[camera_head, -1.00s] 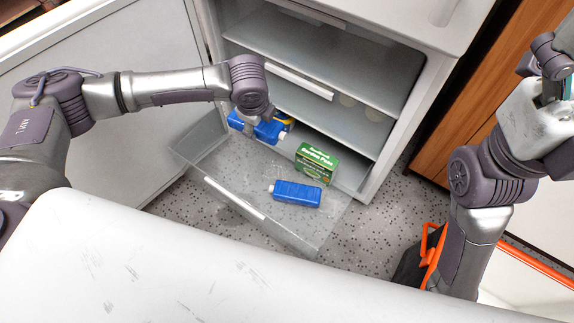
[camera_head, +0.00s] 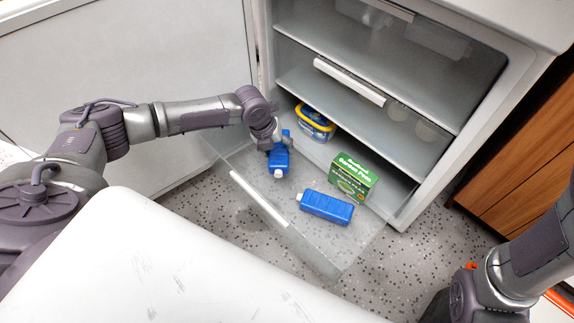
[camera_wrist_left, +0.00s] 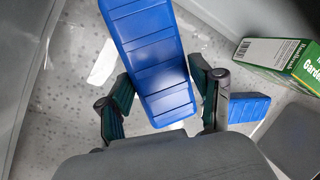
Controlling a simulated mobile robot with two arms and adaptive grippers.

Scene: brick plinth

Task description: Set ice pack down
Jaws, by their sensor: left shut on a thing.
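My left gripper (camera_head: 266,137) is shut on a blue ice pack (camera_head: 279,162) in the left part of the clear drawer (camera_head: 345,262). The pack's white cap points toward the front of the drawer. In the left wrist view, the two fingers of my left gripper (camera_wrist_left: 165,108) stand on either side of the ribbed blue ice pack (camera_wrist_left: 146,45). I cannot tell whether the pack touches the drawer floor. A second blue ice pack (camera_head: 326,208) lies flat to the right. It also shows in the wrist view (camera_wrist_left: 250,108), partly hidden by a finger. My right gripper is out of view.
A green garden peas box (camera_head: 353,179) stands in the drawer behind the second pack. A blue tub with a yellow rim (camera_head: 316,122) sits behind the held pack. Fridge shelves (camera_head: 400,105) are above. Bare drawer floor lies between the two packs.

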